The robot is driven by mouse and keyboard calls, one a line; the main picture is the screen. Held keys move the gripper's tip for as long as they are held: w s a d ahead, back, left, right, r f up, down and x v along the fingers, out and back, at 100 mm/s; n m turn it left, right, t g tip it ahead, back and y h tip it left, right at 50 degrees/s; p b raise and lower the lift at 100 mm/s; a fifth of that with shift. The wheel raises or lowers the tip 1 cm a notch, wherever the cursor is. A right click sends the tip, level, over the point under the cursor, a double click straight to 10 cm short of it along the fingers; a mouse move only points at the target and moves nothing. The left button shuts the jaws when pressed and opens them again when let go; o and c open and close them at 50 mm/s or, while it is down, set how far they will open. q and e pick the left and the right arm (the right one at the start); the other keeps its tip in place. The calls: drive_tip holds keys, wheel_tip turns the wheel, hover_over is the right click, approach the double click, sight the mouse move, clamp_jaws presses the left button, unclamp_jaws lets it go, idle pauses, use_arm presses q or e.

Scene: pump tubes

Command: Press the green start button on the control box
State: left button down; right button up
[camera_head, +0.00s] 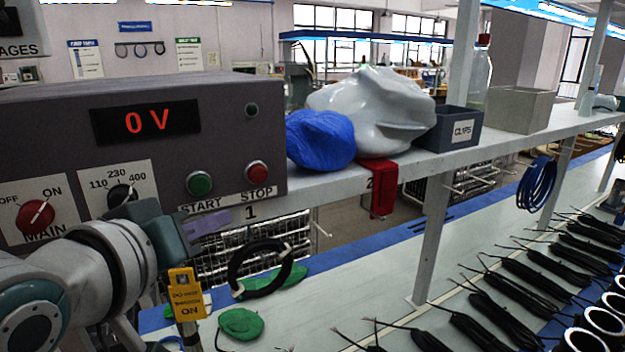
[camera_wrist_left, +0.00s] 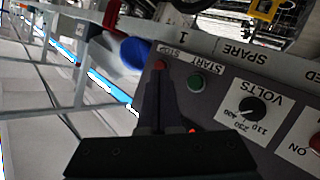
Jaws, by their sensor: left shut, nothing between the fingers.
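The grey control box (camera_head: 140,137) stands at the left on the shelf, its display reading 0 V. The green start button (camera_head: 199,183) is on its lower front, left of the red stop button (camera_head: 257,173). My left gripper (camera_head: 208,224) is shut and empty, in front of the box and below the green button, apart from it in the picture. In the left wrist view, the picture is upside down; the shut fingers (camera_wrist_left: 157,84) point up toward the red button (camera_wrist_left: 159,64), with the green button (camera_wrist_left: 196,83) just right of them. My right gripper is not in view.
A red main switch (camera_head: 36,214) and voltage dial (camera_head: 122,195) are left of the buttons. A blue bag (camera_head: 320,140), grey-white bag (camera_head: 375,108) and dark clips bin (camera_head: 452,129) stand right of the box. A yellow tag (camera_head: 187,295) is below the gripper.

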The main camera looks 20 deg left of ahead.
sight(196, 191)
use_arm(q)
drive_tip(key=shift+a, duration=0.1)
drive_tip(key=shift+w+a+b, duration=0.8)
drive_tip(key=shift+w+a, duration=0.65)
drive_tip(key=shift+a, duration=0.2)
drive_tip(key=shift+w+a+b, duration=0.75)
drive_tip(key=shift+w+a, duration=0.65)
drive_tip(key=shift+a, duration=0.25)
drive_tip(key=shift+w+a, duration=0.25)
drive_tip(key=shift+a, duration=0.05)
